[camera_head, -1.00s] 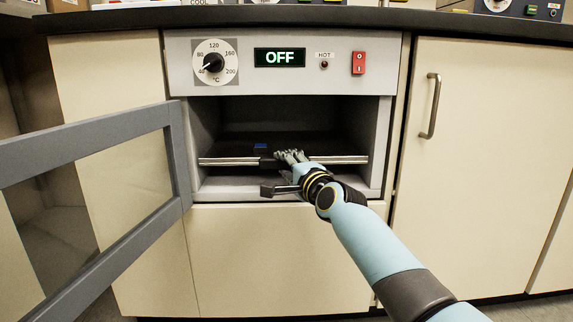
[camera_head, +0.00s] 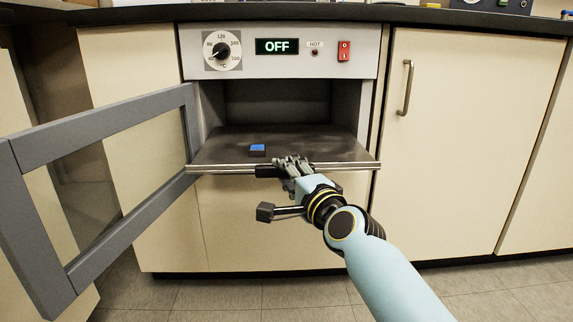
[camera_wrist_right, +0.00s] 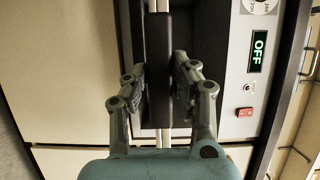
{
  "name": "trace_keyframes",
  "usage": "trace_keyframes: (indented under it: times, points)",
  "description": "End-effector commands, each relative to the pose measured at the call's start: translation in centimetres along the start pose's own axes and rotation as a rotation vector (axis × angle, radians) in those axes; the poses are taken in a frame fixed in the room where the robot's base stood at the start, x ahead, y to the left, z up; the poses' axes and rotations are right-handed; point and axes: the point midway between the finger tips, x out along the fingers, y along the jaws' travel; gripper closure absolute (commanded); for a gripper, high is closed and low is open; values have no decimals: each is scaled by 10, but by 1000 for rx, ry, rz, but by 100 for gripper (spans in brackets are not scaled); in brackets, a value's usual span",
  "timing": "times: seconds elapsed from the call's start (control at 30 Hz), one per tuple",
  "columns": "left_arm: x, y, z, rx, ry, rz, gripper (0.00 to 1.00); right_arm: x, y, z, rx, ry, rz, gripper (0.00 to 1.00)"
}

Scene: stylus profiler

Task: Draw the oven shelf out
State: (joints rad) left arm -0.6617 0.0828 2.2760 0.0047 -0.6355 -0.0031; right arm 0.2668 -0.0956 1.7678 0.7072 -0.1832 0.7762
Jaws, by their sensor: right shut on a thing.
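The oven shelf (camera_head: 320,146) is a dark flat plate with a bright metal front rail, and it juts out of the oven cavity (camera_head: 275,102). A small blue-topped block (camera_head: 257,149) lies on it, left of the middle. My right gripper (camera_head: 283,170) is shut on the dark handle (camera_head: 268,172) at the middle of the shelf's front rail. In the right wrist view the fingers (camera_wrist_right: 160,88) close on both sides of the dark handle (camera_wrist_right: 159,45), with the metal rail behind it. My left gripper is not in view.
The oven door (camera_head: 100,133), a grey frame, stands open on the left. The control panel above has a dial (camera_head: 222,50), a display reading OFF (camera_head: 277,46) and a red switch (camera_head: 344,51). A closed cupboard (camera_head: 460,130) is on the right. The floor (camera_head: 230,292) in front is clear.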

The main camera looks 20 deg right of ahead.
Motion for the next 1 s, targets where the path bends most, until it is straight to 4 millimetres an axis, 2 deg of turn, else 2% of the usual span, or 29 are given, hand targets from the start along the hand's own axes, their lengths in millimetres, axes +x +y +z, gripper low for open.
trace_keyframes:
  times: [0.2, 0.63, 0.67, 0.7, 0.8, 1.0]
  points:
    - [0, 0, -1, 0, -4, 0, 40, -9, 2, 4, -2, -1, 3, 100]
    - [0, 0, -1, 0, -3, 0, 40, -11, 4, 5, 0, -2, 8, 100]
    - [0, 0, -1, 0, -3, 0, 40, -11, 4, 5, 0, -3, 8, 70]
    - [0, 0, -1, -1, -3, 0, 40, -11, 4, 5, 0, -3, 8, 65]
    - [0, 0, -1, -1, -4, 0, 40, -11, 3, 5, 0, -2, 6, 52]
    - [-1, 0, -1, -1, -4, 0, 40, -10, 1, 4, 0, -1, 2, 52]
